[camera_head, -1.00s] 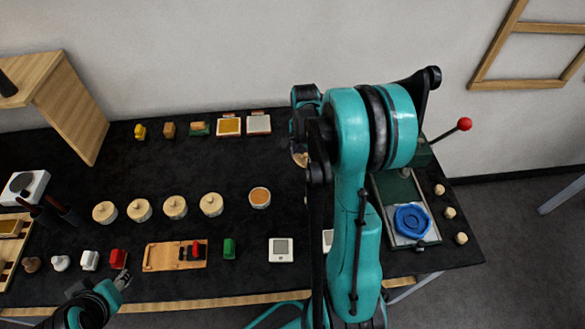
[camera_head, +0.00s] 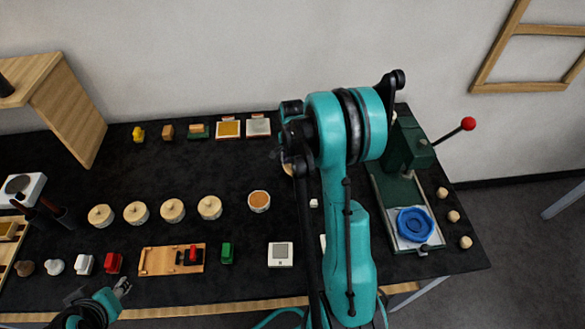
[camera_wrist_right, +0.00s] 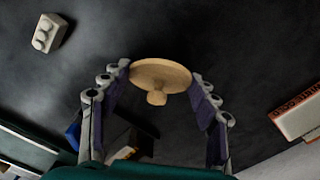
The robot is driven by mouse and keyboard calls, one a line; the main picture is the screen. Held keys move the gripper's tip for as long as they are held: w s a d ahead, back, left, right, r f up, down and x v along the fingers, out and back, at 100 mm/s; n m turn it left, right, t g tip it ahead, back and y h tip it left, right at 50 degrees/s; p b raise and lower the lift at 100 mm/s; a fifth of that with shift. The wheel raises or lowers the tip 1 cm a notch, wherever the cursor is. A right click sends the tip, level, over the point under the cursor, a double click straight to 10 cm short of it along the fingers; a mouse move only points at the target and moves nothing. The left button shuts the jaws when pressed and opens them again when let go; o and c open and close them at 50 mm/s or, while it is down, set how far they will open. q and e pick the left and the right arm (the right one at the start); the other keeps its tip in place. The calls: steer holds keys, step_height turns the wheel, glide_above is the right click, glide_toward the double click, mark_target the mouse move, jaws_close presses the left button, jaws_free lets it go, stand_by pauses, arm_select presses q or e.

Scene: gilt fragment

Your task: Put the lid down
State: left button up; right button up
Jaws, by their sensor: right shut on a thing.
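A round pale wooden lid (camera_wrist_right: 160,72) with a small knob sits between the fingers of my right gripper (camera_wrist_right: 162,76) in the right wrist view. The fingers touch its rim from both sides and the dark tabletop shows behind it. In the head view only a tan edge of the lid (camera_head: 287,168) shows beside my right arm, which hides most of that gripper. An uncovered jar with orange contents (camera_head: 259,201) stands left of the arm. My left gripper (camera_head: 122,287) is low at the front left, apart from the lid; its opening is too small to judge.
Several lidded jars (camera_head: 172,210) stand in a row left of the uncovered jar. A green press (camera_head: 408,148) with a red-knobbed lever and a blue ring (camera_head: 414,223) are at right. A white scale-like device (camera_head: 281,255) lies in front.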

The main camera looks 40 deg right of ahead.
mark_target(293, 170)
steer(key=o, duration=1)
steer(key=shift+r+p, duration=0.25)
steer(key=shift+p, duration=0.15)
step_height(293, 170, up, 12)
steer(key=f+p, duration=0.1)
steer(key=p, duration=0.2)
steer(key=s+a+r+n+t, duration=0.35)
steer(key=a+r+n, duration=0.4)
steer(key=a, duration=0.35)
steer(key=s+a+n+t, duration=0.1)
steer(key=s+a+n, duration=0.2)
steer(key=s+a+n+t, duration=0.1)
steer(key=s+a+n, duration=0.2)
steer(key=a+n, duration=0.1)
steer(key=s+a+r+n+t, duration=0.1)
steer(key=s+a+n, duration=0.2)
steer(key=n, duration=0.1)
steer(key=shift+s+a+t, duration=0.35)
steer(key=shift+s, duration=0.05)
